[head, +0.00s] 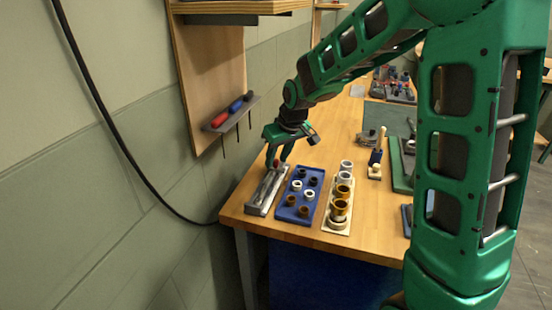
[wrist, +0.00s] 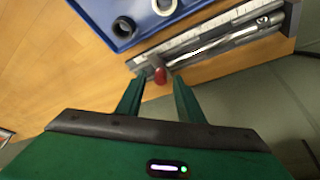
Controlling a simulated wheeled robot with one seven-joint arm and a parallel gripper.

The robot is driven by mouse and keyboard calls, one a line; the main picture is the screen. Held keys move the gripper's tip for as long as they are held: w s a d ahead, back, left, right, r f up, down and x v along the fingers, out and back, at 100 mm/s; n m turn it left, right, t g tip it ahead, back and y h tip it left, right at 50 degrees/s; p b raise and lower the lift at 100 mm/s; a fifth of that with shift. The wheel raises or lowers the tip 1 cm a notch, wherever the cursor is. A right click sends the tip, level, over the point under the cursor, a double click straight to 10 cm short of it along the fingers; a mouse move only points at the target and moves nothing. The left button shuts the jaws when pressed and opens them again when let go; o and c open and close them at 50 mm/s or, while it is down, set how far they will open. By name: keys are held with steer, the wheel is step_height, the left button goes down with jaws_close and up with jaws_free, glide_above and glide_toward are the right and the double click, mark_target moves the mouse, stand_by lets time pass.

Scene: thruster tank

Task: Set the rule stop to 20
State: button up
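The rule (head: 264,195) is a long grey metal bar with a pale scale strip, lying near the left end of the bench. It also shows in the wrist view (wrist: 235,34). Its stop has a red knob (wrist: 160,75), near one end of the rule. My gripper (head: 278,163) is over the far end of the rule, pointing down. In the wrist view my gripper (wrist: 159,82) is open, with the red knob between its two fingertips and a visible gap on each side. The scale numbers are too small to read.
A blue tray (head: 287,213) with dark and white rings lies right beside the rule. A pale rack (head: 331,225) with brass and grey cups stands beyond it. The wall is close on the left, with a tool shelf (head: 232,113) above. Bare wood (head: 322,150) lies behind the trays.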

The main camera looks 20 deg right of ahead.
jaws_close()
steer(key=shift+w+d, duration=0.5)
steer(key=shift+w, duration=0.15)
steer(key=shift+w+d, duration=0.45)
steer(key=shift+w, duration=0.2)
jaws_free()
steer(key=v, duration=1)
steer(key=shift+s+r, duration=0.2)
steer(key=shift+r, duration=0.15)
steer(key=s+d+f+m+g+h, duration=0.1)
steer(key=s+d+m, duration=0.1)
steer(key=s+d, duration=0.45)
steer(key=s+d+m+g, duration=0.15)
steer(key=s+d, duration=0.25)
steer(key=s, duration=0.5)
steer(key=s+d+f+m+g, duration=0.1)
steer(key=s+d+f+m, duration=0.1)
steer(key=s, duration=0.9)
steer(key=s+d+f+m+g, duration=0.1)
steer(key=s+d+f+m, duration=0.1)
steer(key=s, duration=0.9)
steer(key=shift+f+m, duration=0.45)
steer(key=shift+m, duration=0.5)
